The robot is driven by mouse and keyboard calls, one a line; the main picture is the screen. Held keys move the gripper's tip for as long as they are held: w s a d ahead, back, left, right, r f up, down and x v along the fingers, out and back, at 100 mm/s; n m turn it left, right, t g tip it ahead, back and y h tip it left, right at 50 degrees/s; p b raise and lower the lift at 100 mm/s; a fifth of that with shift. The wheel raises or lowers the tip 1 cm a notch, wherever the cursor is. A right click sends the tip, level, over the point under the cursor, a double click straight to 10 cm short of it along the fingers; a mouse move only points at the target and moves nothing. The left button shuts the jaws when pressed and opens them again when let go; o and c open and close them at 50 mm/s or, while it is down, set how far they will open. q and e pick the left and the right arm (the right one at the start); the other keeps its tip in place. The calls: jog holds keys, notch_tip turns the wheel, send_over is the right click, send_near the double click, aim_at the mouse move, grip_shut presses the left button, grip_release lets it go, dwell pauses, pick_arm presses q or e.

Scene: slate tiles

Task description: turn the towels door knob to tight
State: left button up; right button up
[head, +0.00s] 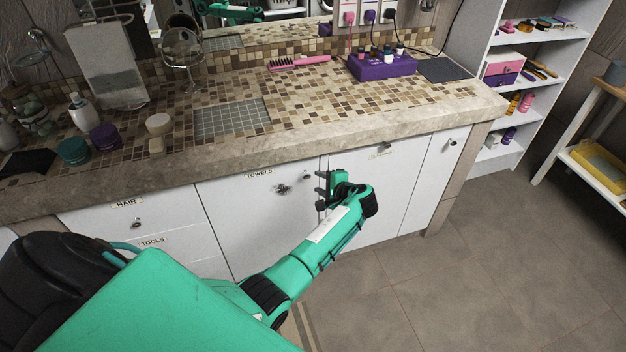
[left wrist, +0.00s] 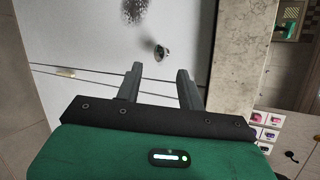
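The towels door (head: 240,215) is a white cabinet front under the counter, with a TOWELS label (head: 259,174). Its small metallic knob (head: 306,177) is near the door's upper right corner. In the left wrist view the knob (left wrist: 161,52) lies just beyond the fingertips, roughly between their lines and apart from them. My left gripper (head: 320,190) is at the right of the knob in the head view; in the left wrist view its two dark fingers (left wrist: 159,72) are spread and empty. The knob's turn position and any tight mark cannot be read. My right gripper is not in view.
A dark speckled patch (head: 283,188) is on the door left of the knob. The stone counter edge (head: 250,150) overhangs the doors. Another white door (head: 385,200) is to the right, with its own knob (head: 387,144). The tiled floor (head: 480,270) at right is clear.

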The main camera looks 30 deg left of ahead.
pick_arm(q)
jog(key=v, duration=0.8)
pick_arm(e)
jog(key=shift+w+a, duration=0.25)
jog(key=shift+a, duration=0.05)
pick_arm(q)
jog(key=shift+a+f, duration=0.1)
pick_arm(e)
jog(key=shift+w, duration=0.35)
